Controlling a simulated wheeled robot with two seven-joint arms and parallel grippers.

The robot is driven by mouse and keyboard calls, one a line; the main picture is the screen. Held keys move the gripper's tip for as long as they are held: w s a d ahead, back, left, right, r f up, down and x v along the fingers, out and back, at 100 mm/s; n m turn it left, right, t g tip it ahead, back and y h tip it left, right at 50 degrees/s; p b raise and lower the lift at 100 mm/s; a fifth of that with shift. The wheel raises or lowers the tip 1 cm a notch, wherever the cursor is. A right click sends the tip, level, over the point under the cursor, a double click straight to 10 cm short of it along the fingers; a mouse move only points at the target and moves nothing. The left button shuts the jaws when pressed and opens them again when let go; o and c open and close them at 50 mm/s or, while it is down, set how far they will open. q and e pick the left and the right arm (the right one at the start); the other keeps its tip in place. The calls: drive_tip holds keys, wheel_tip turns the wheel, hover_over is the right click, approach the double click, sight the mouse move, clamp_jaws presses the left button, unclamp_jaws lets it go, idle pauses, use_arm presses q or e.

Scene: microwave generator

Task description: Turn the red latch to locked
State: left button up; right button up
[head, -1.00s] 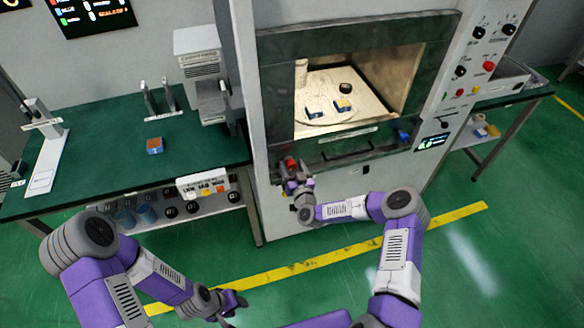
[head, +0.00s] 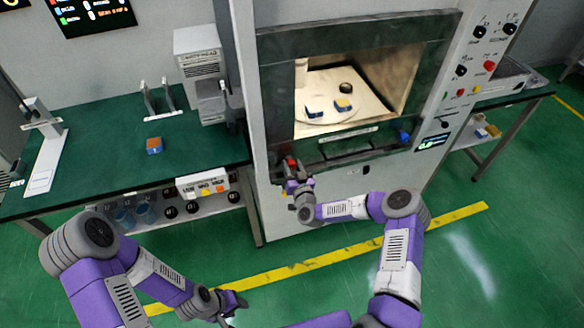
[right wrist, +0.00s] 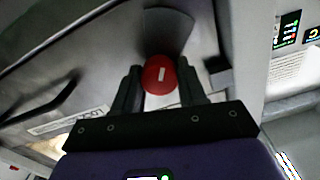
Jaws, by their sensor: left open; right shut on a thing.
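The red latch (head: 291,162) is at the lower left of the microwave's front, below the chamber opening. In the right wrist view it is a round red knob (right wrist: 160,74) with a short white mark, standing nearly upright. My right gripper (head: 292,178) is at the latch, and in the right wrist view its two dark fingers (right wrist: 160,88) are shut on the knob from both sides. Part of the latch is hidden by the gripper in the head view. My left gripper (head: 236,302) is open and low over the floor, away from the microwave.
The microwave chamber (head: 385,85) is lit and holds two small blocks and a dark round piece on a plate. A blue knob (head: 403,136) is on the front's right side. A green bench (head: 90,150) with an orange-topped block (head: 154,145) stands left.

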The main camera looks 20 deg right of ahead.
drive_tip(key=m+b, duration=0.1)
drive_tip(key=m, duration=0.1)
drive_tip(key=m+b, duration=0.1)
drive_tip(key=b, duration=0.1)
drive_tip(key=shift+f+m, duration=0.2)
drive_tip(key=shift+m, duration=0.2)
drive_tip(key=m+b, duration=0.4)
drive_tip(key=m, duration=0.1)
drive_tip(key=shift+d, duration=0.1)
drive_tip(key=m+b, duration=0.3)
drive_tip(key=m, duration=0.2)
drive_tip(key=shift+m+b, duration=1.05)
drive_tip(key=shift+m, duration=0.75)
drive_tip(key=o, duration=1)
drive_tip(key=shift+r, duration=0.1)
drive_tip(key=shift+o, duration=0.2)
drive_tip(key=s+p, duration=0.1)
drive_tip(key=s, duration=0.6)
drive_tip(key=shift+s+d, duration=0.15)
drive_tip(key=shift+s, duration=0.15)
